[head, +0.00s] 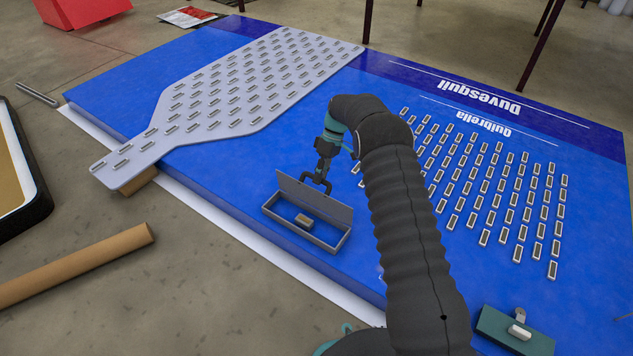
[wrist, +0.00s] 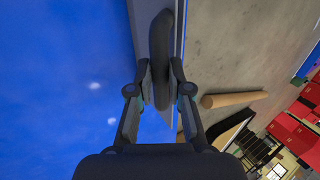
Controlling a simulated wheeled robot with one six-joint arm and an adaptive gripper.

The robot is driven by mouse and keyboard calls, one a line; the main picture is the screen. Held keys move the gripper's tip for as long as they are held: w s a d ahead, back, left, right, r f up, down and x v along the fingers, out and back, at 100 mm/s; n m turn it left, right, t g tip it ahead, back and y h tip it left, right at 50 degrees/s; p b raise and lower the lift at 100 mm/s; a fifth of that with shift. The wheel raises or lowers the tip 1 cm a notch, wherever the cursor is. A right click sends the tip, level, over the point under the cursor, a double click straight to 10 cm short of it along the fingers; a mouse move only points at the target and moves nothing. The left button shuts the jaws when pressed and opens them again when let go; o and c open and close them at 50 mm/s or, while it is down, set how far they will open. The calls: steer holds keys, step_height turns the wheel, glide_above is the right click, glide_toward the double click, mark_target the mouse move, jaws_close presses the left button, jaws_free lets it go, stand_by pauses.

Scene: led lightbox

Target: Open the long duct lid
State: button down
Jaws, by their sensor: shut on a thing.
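The long grey duct (head: 290,235) is a narrow open box on the blue panel, and a small brown-grey block (head: 304,221) lies inside it. Its long duct lid (head: 325,207) is tilted up along the far side, so the inside shows. My gripper (head: 317,182) is at the upper edge of the lid. In the wrist view my gripper (wrist: 160,82) is shut on a dark, rounded, upright part of the lid (wrist: 161,50). The far side of the lid is hidden in the head view.
The blue panel (head: 235,165) carries many small light modules and a grey perforated plate (head: 240,85) at the upper left. A cardboard tube (head: 80,264) lies on the floor at left. A teal box (head: 513,332) stands at the lower right. Blue surface left of the duct is clear.

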steer(key=shift+w+d+f+g+b, duration=0.6)
steer(key=shift+w+d+f+b, duration=0.2)
steer(key=shift+w+f+b, duration=0.2)
steer(key=shift+w+d, duration=0.1)
steer(key=c, duration=1.2)
jaws_free()
steer(key=shift+y, duration=0.3)
steer(key=shift+o, duration=0.5)
steer(key=shift+r, duration=0.2)
steer(key=shift+r, duration=0.1)
step_height(320, 180, up, 10)
